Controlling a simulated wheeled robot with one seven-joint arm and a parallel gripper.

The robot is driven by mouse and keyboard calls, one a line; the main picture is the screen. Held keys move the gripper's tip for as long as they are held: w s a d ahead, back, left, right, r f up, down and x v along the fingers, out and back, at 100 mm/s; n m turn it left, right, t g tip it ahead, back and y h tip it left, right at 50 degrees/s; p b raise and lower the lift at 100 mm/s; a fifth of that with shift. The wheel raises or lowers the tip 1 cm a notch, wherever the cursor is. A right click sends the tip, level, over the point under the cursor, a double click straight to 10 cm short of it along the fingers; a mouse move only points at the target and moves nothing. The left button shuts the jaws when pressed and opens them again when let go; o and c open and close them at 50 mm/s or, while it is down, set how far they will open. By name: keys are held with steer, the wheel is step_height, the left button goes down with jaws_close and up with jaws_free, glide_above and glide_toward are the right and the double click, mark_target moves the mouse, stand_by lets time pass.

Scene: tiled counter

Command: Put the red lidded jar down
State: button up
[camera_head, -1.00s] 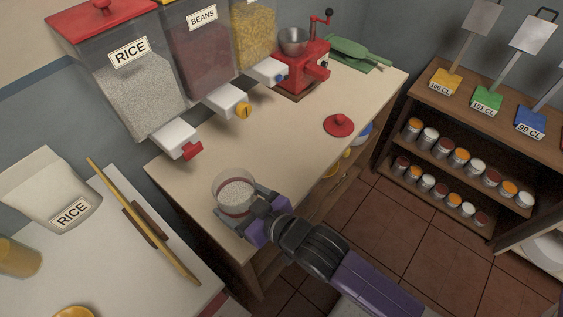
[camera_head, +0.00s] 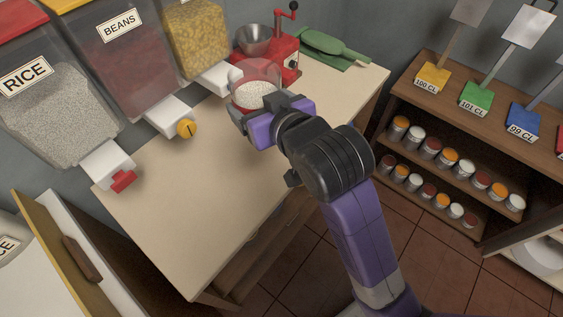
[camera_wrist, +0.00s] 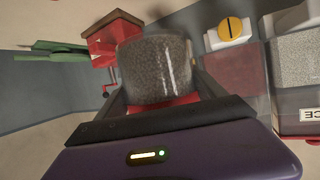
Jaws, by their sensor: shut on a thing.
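The red grinder (camera_head: 283,62) stands close behind the jar, with a green scoop (camera_head: 325,46) to its right. Rice (camera_head: 50,110), beans (camera_head: 125,65) and corn (camera_head: 196,40) dispensers overhang the left side. The near counter (camera_head: 180,215) is clear.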

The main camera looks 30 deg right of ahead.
step_height(320, 180, down, 20)
steer(key=shift+d+r+b, duration=0.15)
steer(key=shift+r+b, duration=0.1)
steer(key=shift+b, duration=0.55)
steer(key=shift+f, duration=0.2)
steer(key=o, duration=2.1)
steer(key=shift+f, duration=0.1)
steer(key=shift+c, duration=0.2)
steer(key=v, duration=1.2)
steer(key=shift+r, duration=0.2)
